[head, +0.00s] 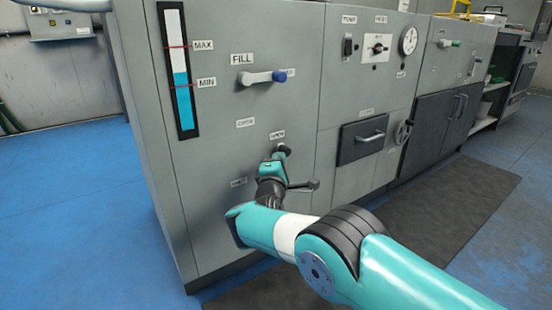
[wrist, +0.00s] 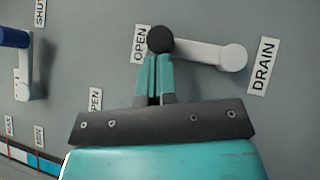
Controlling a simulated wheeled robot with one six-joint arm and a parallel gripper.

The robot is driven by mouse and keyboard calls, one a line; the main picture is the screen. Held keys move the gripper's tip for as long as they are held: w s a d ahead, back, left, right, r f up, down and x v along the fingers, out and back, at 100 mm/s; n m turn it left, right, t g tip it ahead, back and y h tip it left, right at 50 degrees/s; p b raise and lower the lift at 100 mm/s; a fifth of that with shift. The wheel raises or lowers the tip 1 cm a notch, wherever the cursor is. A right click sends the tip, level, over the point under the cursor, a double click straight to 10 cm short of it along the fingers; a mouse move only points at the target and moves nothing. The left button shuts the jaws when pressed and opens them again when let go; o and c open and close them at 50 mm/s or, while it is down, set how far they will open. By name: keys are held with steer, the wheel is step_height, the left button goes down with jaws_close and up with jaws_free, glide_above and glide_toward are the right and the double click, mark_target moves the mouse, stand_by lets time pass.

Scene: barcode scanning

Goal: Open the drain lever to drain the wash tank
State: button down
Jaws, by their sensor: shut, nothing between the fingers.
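The drain lever has a pale arm (wrist: 205,52) and a dark round knob (wrist: 160,39). In the wrist view its pivot is beside the DRAIN label (wrist: 263,66) and its knob is beside the OPEN label (wrist: 140,44). In the head view the knob (head: 281,150) shows just below the OPEN label (head: 277,135); the rest is hidden behind my arm. My gripper (wrist: 154,57) is shut and empty, its fingertips right at the knob's edge. I cannot tell whether they touch. The gripper also shows in the head view (head: 275,162). The tank gauge (head: 181,95) reads blue just above MIN.
The fill lever (head: 262,77) with a blue knob sits above on the same grey panel (head: 215,130). To the right are a drawer handle (head: 370,136), a handwheel (head: 402,132) and a dark cabinet (head: 433,130). A dark mat (head: 455,190) lies on the blue floor.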

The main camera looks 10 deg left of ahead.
steer(key=shift+w+d+m, duration=0.15)
steer(key=shift+m, duration=0.15)
stand_by(0.4)
steer(key=a+p+v, duration=0.3)
steer(key=v, duration=1)
steer(key=shift+f, duration=0.25)
steer(key=shift+w, duration=0.1)
